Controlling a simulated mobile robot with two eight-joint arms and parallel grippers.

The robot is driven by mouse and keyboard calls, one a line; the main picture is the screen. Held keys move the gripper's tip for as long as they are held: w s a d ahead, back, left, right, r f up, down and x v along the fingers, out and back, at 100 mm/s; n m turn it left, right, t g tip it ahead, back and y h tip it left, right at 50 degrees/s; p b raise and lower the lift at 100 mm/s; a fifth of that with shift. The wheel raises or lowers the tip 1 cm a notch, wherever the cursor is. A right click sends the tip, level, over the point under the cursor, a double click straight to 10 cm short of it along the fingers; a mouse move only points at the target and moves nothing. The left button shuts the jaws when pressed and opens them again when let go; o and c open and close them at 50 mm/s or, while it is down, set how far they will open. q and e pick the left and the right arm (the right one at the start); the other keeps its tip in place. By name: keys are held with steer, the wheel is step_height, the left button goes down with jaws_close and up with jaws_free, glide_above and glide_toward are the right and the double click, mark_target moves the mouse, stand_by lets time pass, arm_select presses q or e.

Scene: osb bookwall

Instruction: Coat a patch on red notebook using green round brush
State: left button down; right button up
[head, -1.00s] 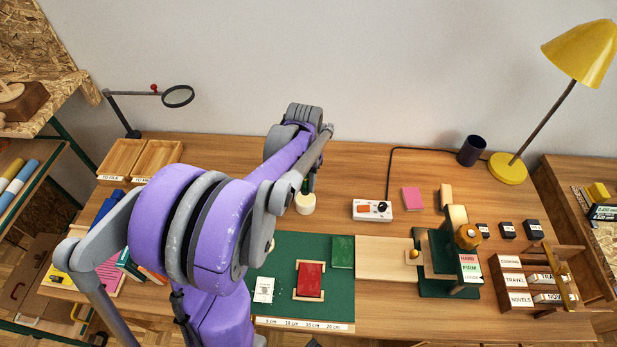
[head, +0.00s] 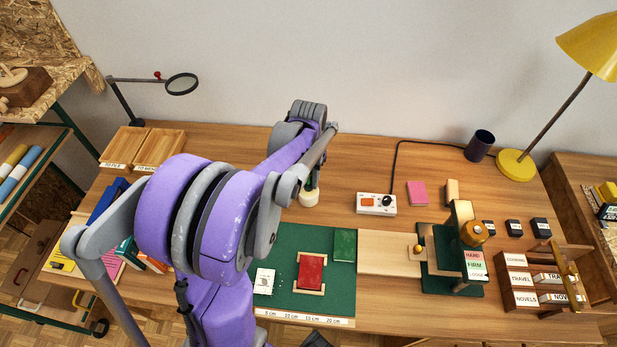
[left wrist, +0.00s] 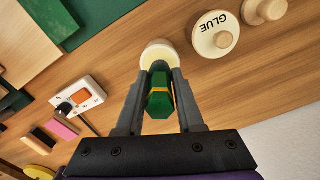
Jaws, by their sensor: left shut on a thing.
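The red notebook (head: 311,271) lies in a pale wooden frame on the green mat (head: 280,238) in the head view. The green brush (left wrist: 159,98) is upright between the fingers of my left gripper (left wrist: 158,88), which is shut on its handle. The brush's lower end is hidden at a cream pot (left wrist: 157,50); I cannot tell how deep it reaches. The pot (head: 309,198) stands behind the mat in the head view, under my left gripper (head: 311,183), which my arm partly hides.
A round lid marked GLUE (left wrist: 214,36) lies beside the pot. A green book (head: 343,245) and a white card (head: 264,281) flank the notebook. A white control box (head: 376,204) stands right of the pot. My left arm covers the table's left part.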

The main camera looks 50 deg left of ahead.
arm_select(q)
steer(key=shift+f+b, duration=0.4)
steer(key=shift+f, duration=0.2)
arm_select(e)
steer(key=shift+s+f, duration=0.15)
steer(key=shift+f, duration=0.35)
stand_by(0.8)
arm_select(q)
steer(key=shift+r+p, duration=2.15)
steer(key=shift+r, duration=1.45)
arm_select(e)
steer(key=r, duration=0.1)
steer(key=w+r, duration=0.1)
steer(key=r, duration=0.3)
steer(key=shift+w+r, duration=0.15)
steer(key=shift+w, duration=0.15)
